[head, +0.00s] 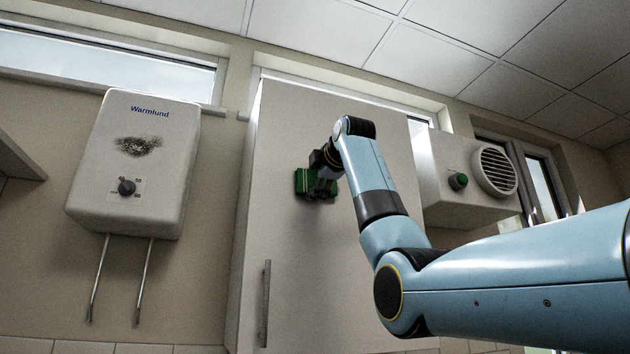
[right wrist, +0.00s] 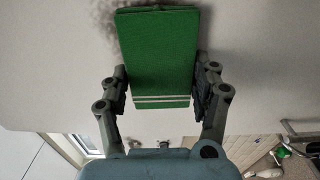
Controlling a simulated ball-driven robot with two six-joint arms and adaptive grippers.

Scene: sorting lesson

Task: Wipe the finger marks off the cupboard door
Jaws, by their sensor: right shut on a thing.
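The cupboard door (head: 290,250) is tall and pale, with a long metal handle (head: 265,303) at its lower left. My right gripper (head: 322,184) is shut on a green pad (head: 303,182) at the door's upper part. In the right wrist view the pad (right wrist: 157,55), with white stripes, sits between the two fingers. Whether it touches the door I cannot tell. Grey smudges (right wrist: 103,15) show on the pale door beyond the pad's far end, partly hidden by it. In the head view no marks can be made out on the door. My left gripper is out of view.
A white Warmlund heater (head: 90,185) with a dark smudge (head: 138,146) hangs left of the cupboard. A vent unit (head: 440,160) with a round grille is on the right. My right arm covers the lower right. The door's left part is clear.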

